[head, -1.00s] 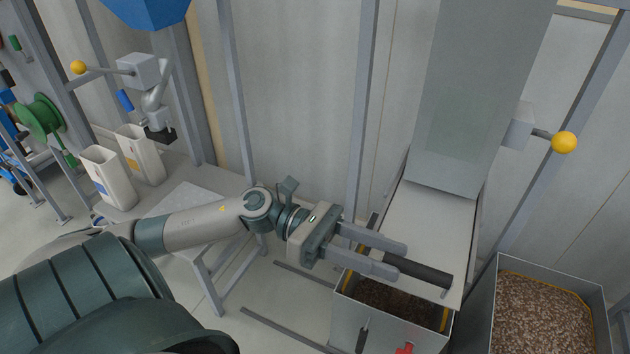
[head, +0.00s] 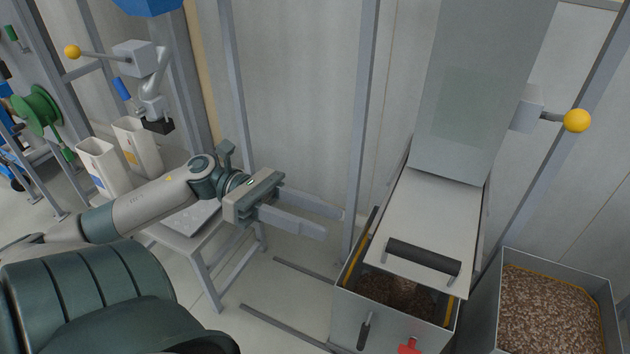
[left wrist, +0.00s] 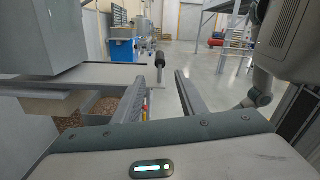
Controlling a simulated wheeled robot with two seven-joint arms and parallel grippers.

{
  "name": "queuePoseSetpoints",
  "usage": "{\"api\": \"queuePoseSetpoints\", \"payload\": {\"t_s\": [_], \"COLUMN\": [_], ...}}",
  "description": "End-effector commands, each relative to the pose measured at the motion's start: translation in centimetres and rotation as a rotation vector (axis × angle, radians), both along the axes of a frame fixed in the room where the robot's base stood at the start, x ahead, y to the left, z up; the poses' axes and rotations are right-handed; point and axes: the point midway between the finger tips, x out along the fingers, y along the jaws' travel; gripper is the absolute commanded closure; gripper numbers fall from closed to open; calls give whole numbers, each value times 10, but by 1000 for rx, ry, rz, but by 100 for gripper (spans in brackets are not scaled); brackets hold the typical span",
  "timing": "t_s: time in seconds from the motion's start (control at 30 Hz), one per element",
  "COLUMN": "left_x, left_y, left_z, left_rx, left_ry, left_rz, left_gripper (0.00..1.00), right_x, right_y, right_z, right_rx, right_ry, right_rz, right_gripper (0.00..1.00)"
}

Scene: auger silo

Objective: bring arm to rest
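My left arm reaches in from the left in the head view, and its gripper (head: 335,222) is open with nothing between its two fingers. The gripper is to the left of the grey sliding plate's black handle (head: 423,257), apart from it. The plate (head: 440,215) slopes down from the grey chute (head: 480,90) over a bin (head: 345,315) holding dark brown material. My right gripper is in neither view.
A second bin (head: 487,320) of brown pellets stands at the right. A yellow-knobbed lever (head: 577,120) is beside the chute; another (head: 72,52) is at upper left. A table (head: 205,250) with two white containers (head: 102,167) is at the left. Upright posts (head: 362,120) stand behind the gripper.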

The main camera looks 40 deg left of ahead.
Motion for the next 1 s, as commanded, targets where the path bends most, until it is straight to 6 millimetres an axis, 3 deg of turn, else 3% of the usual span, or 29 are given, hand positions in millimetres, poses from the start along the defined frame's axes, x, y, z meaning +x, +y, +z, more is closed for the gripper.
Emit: {"api": "queuePoseSetpoints", "payload": {"t_s": [0.73,0.87,1.0], "left_x": [3,19,53], "left_y": [4,15,41], "left_z": [-1,-10,-36], "left_rx": [-16,-94,-276], "left_ry": [15,92,269], "left_rz": [16,93,256], "left_gripper": [62,62,62], "right_x": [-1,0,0], "right_y": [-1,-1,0], "right_z": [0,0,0], "right_rx": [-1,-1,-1], "right_ry": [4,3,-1], "right_rz": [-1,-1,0], "right_gripper": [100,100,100]}}
